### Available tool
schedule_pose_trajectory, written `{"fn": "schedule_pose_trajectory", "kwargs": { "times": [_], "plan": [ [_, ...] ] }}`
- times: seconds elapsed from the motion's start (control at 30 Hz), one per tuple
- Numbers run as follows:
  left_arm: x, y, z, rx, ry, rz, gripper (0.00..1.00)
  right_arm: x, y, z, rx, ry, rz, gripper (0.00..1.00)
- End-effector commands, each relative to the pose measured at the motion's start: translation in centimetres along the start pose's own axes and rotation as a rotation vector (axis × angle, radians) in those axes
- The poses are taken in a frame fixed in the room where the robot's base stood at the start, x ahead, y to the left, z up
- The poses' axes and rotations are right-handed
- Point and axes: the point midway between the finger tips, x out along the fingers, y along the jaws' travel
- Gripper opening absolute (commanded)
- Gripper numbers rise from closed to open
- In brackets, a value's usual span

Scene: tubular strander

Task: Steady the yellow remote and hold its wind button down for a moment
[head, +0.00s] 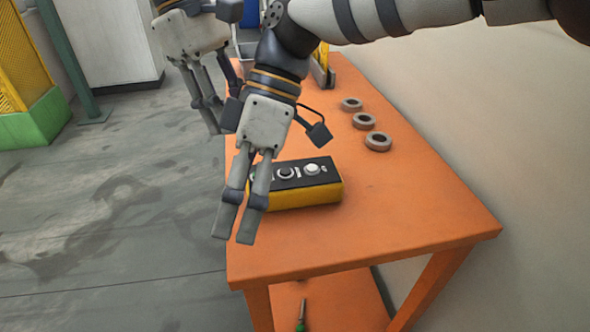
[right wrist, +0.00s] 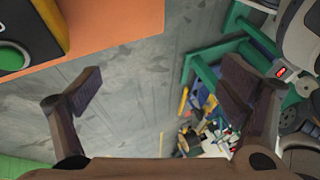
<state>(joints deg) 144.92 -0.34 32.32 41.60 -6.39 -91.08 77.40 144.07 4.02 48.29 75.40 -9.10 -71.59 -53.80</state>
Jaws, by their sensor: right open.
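The yellow remote (head: 305,195) lies on the orange table, near its left edge. Its black top panel carries a dark round control (head: 286,173) and a pale round button (head: 312,169); I cannot tell which is the wind button. The remote also shows at the upper left of the right wrist view (right wrist: 55,15), with a green button (right wrist: 12,56). My right gripper (head: 233,238) is open and empty, left of the remote and in front of its left end in the head view. My left gripper (head: 212,128) is higher and farther back, partly hidden behind the right one.
Several grey rings, one nearest (head: 378,141), stand in a row on the orange table (head: 420,215). A wall (head: 480,110) runs along the right. The table's front right is bare. A green-handled tool (head: 300,322) lies on the lower shelf. Open floor (head: 110,220) is at left.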

Motion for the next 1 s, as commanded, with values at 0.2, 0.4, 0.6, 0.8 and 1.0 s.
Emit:
{"fn": "schedule_pose_trajectory", "kwargs": {
  "times": [0.2, 0.4, 0.6, 0.8, 1.0],
  "plan": [
    [0.0, 0.0, 0.0, 0.0, 0.0, 0.0, 0.33, -11.0, 4.6, 6.1, -0.06, -0.266, 0.299, 0.9],
    [0.0, 0.0, 0.0, 0.0, 0.0, 0.0, 0.33, -14.6, 6.5, 9.1, -0.083, -0.399, 0.411, 0.9],
    [0.0, 0.0, 0.0, 0.0, 0.0, 0.0, 0.33, -12.1, 7.9, 10.6, -0.084, -0.41, 0.413, 0.9],
    [0.0, 0.0, 0.0, 0.0, 0.0, 0.0, 0.33, -7.9, 9.9, 12.3, -0.083, -0.407, 0.413, 0.9],
    [0.0, 0.0, 0.0, 0.0, 0.0, 0.0, 0.33, -5.3, 11.2, 13.4, -0.083, -0.407, 0.415, 0.9]
  ]
}}
